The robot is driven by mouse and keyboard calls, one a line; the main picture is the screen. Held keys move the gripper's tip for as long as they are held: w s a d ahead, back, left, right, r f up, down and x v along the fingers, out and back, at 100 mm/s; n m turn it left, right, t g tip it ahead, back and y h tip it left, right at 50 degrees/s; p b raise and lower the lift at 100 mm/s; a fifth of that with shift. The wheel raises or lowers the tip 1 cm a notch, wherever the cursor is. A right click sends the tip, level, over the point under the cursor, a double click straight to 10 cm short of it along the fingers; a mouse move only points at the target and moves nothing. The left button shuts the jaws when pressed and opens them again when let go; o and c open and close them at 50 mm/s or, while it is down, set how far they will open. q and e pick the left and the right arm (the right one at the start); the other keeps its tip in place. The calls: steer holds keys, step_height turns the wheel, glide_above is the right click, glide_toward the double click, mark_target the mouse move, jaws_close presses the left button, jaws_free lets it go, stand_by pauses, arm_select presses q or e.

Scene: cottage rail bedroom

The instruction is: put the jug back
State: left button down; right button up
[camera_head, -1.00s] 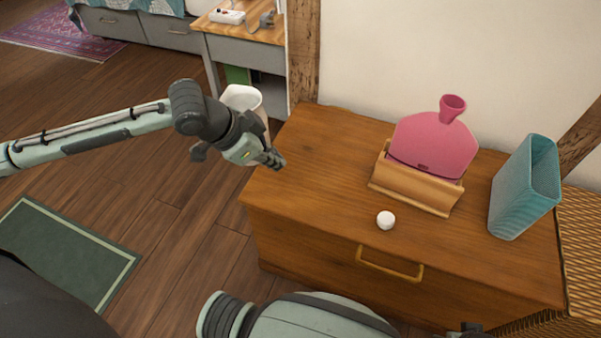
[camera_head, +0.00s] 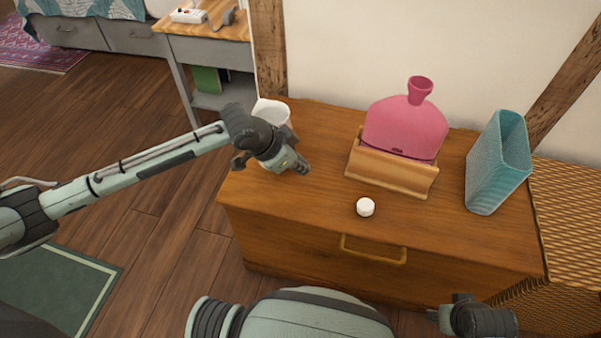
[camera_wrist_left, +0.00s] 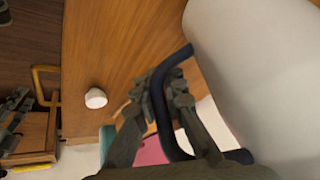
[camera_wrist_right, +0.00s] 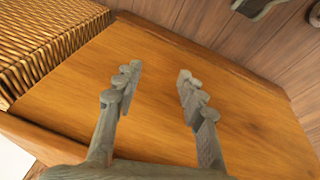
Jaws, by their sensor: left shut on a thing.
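The white jug (camera_head: 271,112) is at the back left corner of the wooden dresser (camera_head: 310,210), partly hidden behind my left gripper (camera_head: 298,166). In the left wrist view the jug's white body (camera_wrist_left: 265,75) fills the right side, and my left gripper (camera_wrist_left: 160,95) is shut on its dark blue handle (camera_wrist_left: 160,92). I cannot tell whether the jug touches the dresser top. My right gripper (camera_wrist_right: 158,88) is open and empty over a wooden surface; in the head view it is partly cut off at the dresser's front right.
On the dresser are a pink hot-water bottle (camera_head: 405,128) in a wooden holder (camera_head: 390,172), a small white round piece (camera_head: 365,207) and a teal vase (camera_head: 497,165). A wicker box (camera_head: 580,220) stands to the right. The dresser's left front top is clear.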

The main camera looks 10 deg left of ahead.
arm_select(q)
step_height(320, 180, down, 3)
steer(key=shift+r, duration=0.15)
steer(key=shift+f, duration=0.3)
arm_select(e)
steer(key=shift+s+d+r, duration=0.15)
steer(key=shift+s+r, duration=0.05)
steer(key=shift+r, duration=0.25)
arm_select(q)
steer(key=shift+f, duration=0.1)
steer(key=c, duration=1.6)
jaws_free()
steer(key=shift+s+f, duration=0.1)
arm_select(e)
steer(key=shift+s+f, duration=0.1)
steer(key=shift+f, duration=0.15)
